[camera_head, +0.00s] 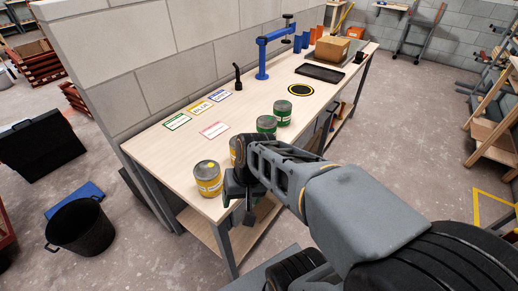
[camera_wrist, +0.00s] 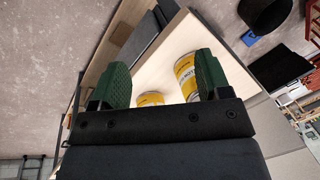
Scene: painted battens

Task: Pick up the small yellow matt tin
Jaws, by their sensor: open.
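Two yellow-banded tins stand on the workbench. The front yellow tin (camera_head: 208,180) is near the bench's front left corner, upright, with a yellow spot on its grey lid. The second yellow tin (camera_head: 233,150) is mostly hidden behind my arm. In the wrist view, one yellow tin (camera_wrist: 150,99) shows low between the fingers, partly cut off by the gripper body. A taller-looking yellow tin (camera_wrist: 185,68) shows beside the right finger, which covers part of it. I cannot tell from the labels which is matt. My gripper (camera_wrist: 160,76) is open and empty, its green-padded fingers apart.
Two green tins (camera_head: 282,113) stand farther along the bench (camera_head: 160,150). Coloured label cards (camera_head: 214,130) lie behind them. A blue clamp stand (camera_head: 262,60), a black tray (camera_head: 320,73) and a cardboard box (camera_head: 332,48) are farther back. A black bucket (camera_head: 80,226) stands on the floor at left.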

